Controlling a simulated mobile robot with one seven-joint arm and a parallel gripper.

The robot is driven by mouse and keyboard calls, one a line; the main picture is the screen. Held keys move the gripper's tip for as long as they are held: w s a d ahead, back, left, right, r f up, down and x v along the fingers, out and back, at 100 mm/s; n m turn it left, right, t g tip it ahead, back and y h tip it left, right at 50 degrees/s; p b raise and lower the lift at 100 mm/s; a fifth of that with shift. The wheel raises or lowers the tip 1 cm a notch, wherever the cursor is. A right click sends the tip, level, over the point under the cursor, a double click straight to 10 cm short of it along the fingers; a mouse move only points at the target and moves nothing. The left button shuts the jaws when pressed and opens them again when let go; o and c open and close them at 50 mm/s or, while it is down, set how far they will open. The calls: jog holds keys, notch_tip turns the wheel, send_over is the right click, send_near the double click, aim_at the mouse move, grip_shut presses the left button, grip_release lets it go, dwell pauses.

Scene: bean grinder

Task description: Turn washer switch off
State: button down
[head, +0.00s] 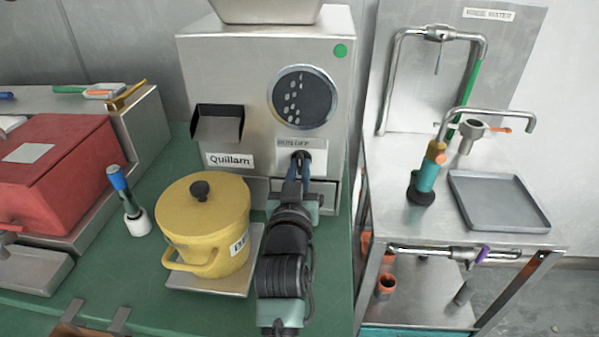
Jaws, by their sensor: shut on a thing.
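A grey metal machine (255,90) marked "Quillam" stands at the back of the green counter. A label reading roughly "RUN OFF" (307,150) is on its lower right front, with a dark switch knob (313,162) just beneath it. My gripper (301,165) is at this switch, its two bluish fingers around the knob and shut on it. My dark arm comes up from the bottom of the head view and covers the area below the switch. The exact angle of the switch is hidden by the fingers.
A yellow lidded pot (205,225) stands on a scale (215,284) close left of my arm. A red box (55,175) and a blue-handled tool (128,200) are farther left. A metal table (400,185) with a grey tray (498,200) stands right.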

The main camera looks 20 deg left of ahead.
jog(key=shift+m, duration=0.5)
jog(key=c, duration=0.9)
grip_release()
jog(key=v, duration=1.3)
